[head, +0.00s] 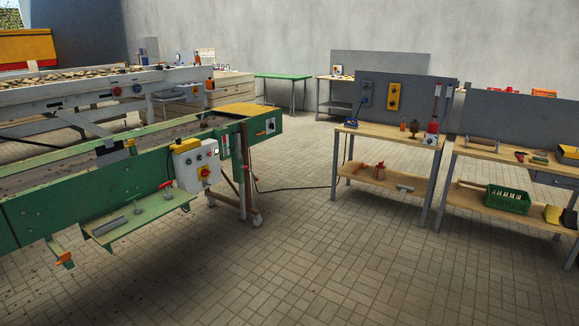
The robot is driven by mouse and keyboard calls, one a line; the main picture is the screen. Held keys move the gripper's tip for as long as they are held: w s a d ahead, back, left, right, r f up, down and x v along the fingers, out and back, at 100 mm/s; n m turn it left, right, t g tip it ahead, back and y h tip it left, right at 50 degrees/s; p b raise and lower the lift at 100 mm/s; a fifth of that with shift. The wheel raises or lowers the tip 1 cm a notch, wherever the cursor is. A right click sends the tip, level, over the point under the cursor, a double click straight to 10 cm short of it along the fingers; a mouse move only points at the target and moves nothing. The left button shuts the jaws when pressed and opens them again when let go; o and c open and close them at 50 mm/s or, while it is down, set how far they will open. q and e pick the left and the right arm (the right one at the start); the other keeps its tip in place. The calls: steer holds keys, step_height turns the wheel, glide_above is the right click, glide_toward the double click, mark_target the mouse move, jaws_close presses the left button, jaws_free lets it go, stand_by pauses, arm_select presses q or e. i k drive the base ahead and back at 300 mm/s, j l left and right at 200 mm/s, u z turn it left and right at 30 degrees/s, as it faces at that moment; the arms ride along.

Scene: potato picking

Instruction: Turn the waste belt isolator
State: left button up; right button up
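A green belt conveyor (40,215) runs in from the left. A light grey control box (197,158) on its side carries several buttons and a yellow plate with a red knob (204,171). A small grey switch box (270,126) sits near the conveyor's right end. I cannot tell which of these is the waste belt isolator, as no label is readable. The knob's turned position is too small to read. Neither of my grippers shows in the head view.
A workbench (390,138) with a grey back panel stands across the floor, and a second bench (510,160) stands at right. A dark cable (295,188) lies between conveyor and benches. The tiled floor (310,260) in front is clear.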

mark_target(205, 172)
steer(key=i, duration=2.25)
